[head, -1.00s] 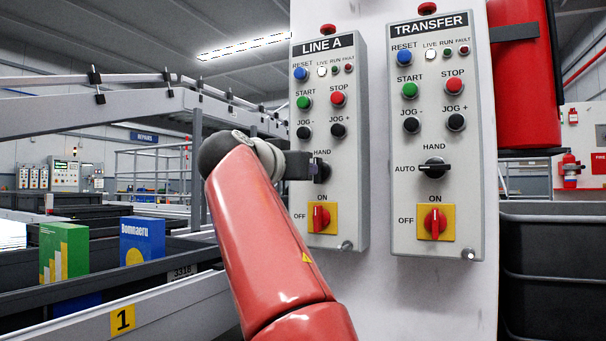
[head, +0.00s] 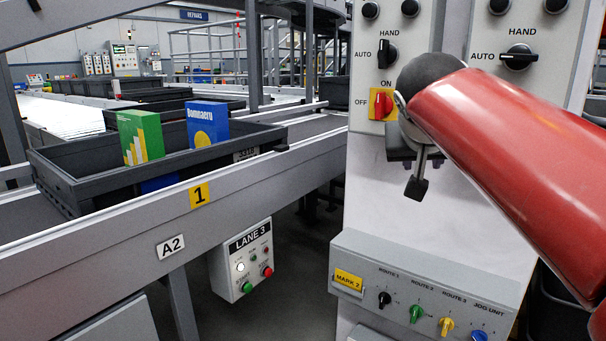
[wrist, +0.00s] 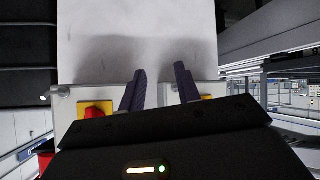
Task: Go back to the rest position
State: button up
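My gripper (head: 417,188) hangs in front of the white column (head: 375,190), just below the left control panel, at the end of my red arm. In the wrist view its two dark fingers (wrist: 160,70) stand apart with nothing between them, so it is open and empty. The left panel's HAND/AUTO selector (head: 388,53) is clear of the gripper, its handle roughly upright. The red ON/OFF switch (head: 381,103) on its yellow plate is close to the wrist, with its handle upright. My forearm hides part of the right panel.
A route box (head: 345,245) with coloured knobs juts from the column below the gripper. At left, a conveyor rail (head: 110,235) carries a dark tray (head: 75,185) holding a green box (head: 141,137) and a blue box (head: 208,124). A LANE 3 box (head: 240,262) hangs under the rail.

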jog(key=s+a+f+n+g+y+p, duration=0.1)
jog(key=s+a+f+g+y+p, duration=0.1)
jog(key=s+f, duration=0.9)
jog(key=s+a+f+n+g+y+p, duration=0.1)
jog(key=s+a+f+g+y+p, duration=0.1)
jog(key=s+f, duration=0.9)
jog(key=shift+a+f, duration=0.2)
jog(key=shift+a, duration=0.1)
